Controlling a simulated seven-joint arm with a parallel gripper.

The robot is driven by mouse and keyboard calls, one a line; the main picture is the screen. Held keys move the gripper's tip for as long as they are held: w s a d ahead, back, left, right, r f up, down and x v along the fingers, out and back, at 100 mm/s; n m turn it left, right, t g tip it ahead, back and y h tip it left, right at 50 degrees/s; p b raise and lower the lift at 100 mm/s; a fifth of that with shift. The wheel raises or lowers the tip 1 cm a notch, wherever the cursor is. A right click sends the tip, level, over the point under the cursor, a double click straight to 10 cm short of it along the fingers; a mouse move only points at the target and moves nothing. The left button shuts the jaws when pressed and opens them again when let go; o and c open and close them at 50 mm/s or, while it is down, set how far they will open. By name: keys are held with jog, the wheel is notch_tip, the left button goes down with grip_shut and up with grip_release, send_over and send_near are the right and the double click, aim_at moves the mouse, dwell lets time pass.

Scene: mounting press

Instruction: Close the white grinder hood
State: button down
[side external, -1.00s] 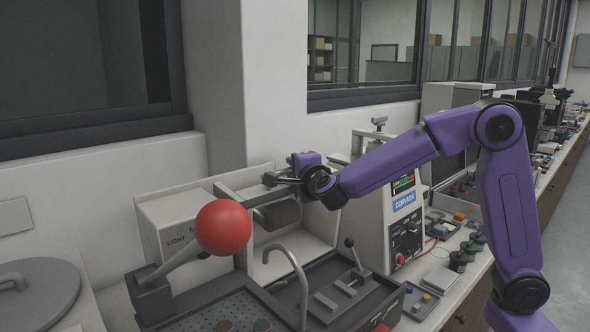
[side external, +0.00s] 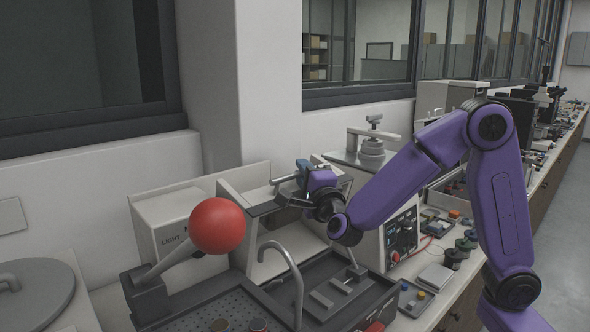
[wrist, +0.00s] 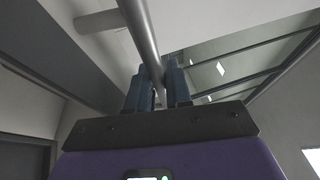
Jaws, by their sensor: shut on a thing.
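The white grinder hood (side external: 246,190) is on the bench machine left of centre in the side view, with a dark strip along its front edge. My gripper (side external: 300,184) is at the hood's right front. In the wrist view a grey round bar (wrist: 138,28) runs between the two blue-grey fingers of my gripper (wrist: 157,85), which are shut on it. It appears to be the hood's handle. The wrist hides the hood's right end in the side view, so I cannot tell exactly how far it is open.
A red ball (side external: 217,226) on a lever stands left of the hood. A curved grey tap (side external: 290,258) rises in front over a dark tray. A control cabinet with knobs (side external: 404,232) stands right, close behind my wrist.

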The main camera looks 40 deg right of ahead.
jog(key=s+f+t, duration=0.1)
jog(key=s+f, duration=0.3)
jog(key=s, duration=0.8)
jog(key=s+f+m+t+h, duration=0.1)
jog(key=s+f+m+h, duration=0.1)
jog(key=s+f, duration=0.3)
jog(key=s+f+m+t+h, duration=0.1)
jog(key=s+f, duration=0.5)
jog(key=f, duration=0.8)
jog(key=shift+f+m+t+h, duration=0.15)
jog(key=shift+m+t+h, duration=0.15)
jog(key=shift+m+h, duration=0.15)
jog(key=shift+s+a, duration=0.1)
jog(key=c, duration=1.4)
grip_release()
jog(key=v, duration=0.7)
jog(key=shift+s, duration=0.25)
